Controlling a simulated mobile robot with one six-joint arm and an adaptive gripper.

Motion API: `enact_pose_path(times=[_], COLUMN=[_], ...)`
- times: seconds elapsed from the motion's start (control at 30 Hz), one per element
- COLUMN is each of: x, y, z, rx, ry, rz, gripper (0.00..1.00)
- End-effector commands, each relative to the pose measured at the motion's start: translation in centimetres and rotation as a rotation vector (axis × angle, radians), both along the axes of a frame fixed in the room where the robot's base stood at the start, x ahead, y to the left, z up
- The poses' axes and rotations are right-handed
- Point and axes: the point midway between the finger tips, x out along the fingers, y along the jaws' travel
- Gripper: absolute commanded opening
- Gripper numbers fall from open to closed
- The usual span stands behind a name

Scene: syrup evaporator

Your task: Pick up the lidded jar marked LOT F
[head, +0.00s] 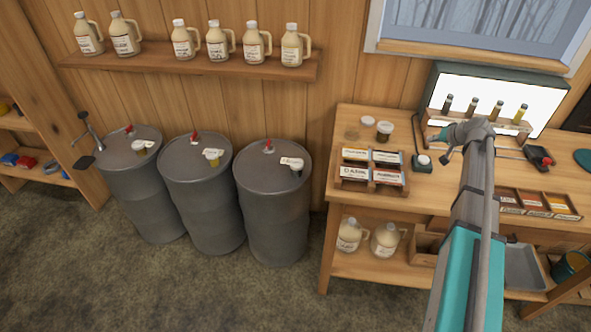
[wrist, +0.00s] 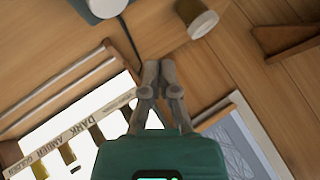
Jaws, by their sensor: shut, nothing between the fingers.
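No LOT F marking is readable in either view. A similar brown jar with a pale end shows at the top of the wrist view (wrist: 201,22). My gripper (head: 436,148) is above the bench, to the right of these jars. In the wrist view its fingers (wrist: 159,68) are together and empty.
A lit panel with sample vials (head: 486,108) stands behind my gripper. A white-topped device (head: 422,163) with a cord is near it. A card rack (head: 372,176) is at the bench's left front. Jugs line the wall shelf (head: 190,60). Floor before the drums is clear.

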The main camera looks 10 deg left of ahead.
Motion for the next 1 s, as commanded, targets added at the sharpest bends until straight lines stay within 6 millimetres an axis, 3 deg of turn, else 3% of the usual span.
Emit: enact_pose_path(times=[0.37, 0.57, 0.77, 1.0], x=[-0.1, -1.9, -7.6, -18.5], y=[0.1, 1.7, 6.0, 11.5], z=[0.0, -0.5, -2.1, -4.4], rx=[0.0, -0.022, -0.093, -0.256], ry=[0.001, 0.036, 0.148, 0.356], rz=[0.001, 0.022, 0.078, 0.146], gripper=[0.0, 0.0, 0.0, 0.0])
